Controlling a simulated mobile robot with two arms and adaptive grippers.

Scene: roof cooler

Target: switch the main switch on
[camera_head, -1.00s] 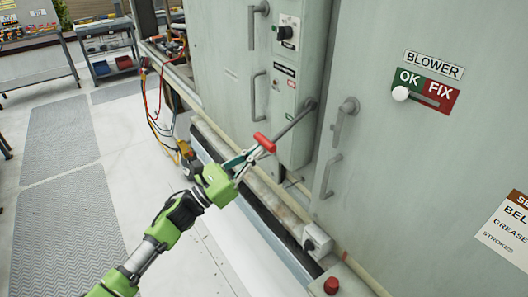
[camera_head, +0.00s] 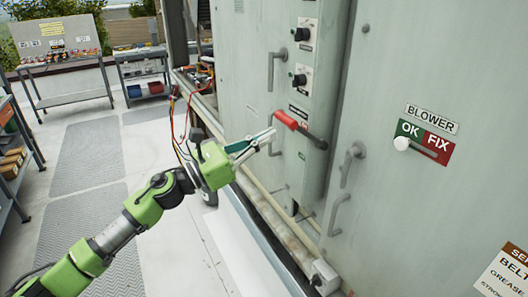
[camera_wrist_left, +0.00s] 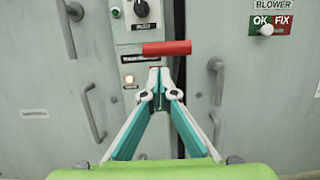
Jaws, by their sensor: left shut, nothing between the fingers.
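The main switch is a lever with a red grip (camera_head: 285,120) on the narrow panel of the grey cabinet. In the head view the grip sits higher than the lever's pivot (camera_head: 320,143). In the left wrist view the red grip (camera_wrist_left: 167,48) lies level across the picture, just above the fingertips. My left gripper (camera_head: 270,137), green with teal and white fingers, is shut and empty, just below and left of the grip. I cannot tell whether it touches the grip. A small lamp (camera_wrist_left: 129,86) on the panel looks lit. My right gripper is not in view.
Black knobs (camera_head: 301,34) sit above the lever. Door handles (camera_head: 348,164) stick out beside it. A blower slider (camera_head: 402,143) is at OK on the right door. A workbench (camera_head: 62,68) stands far left. The floor with grey mats (camera_head: 92,150) is clear.

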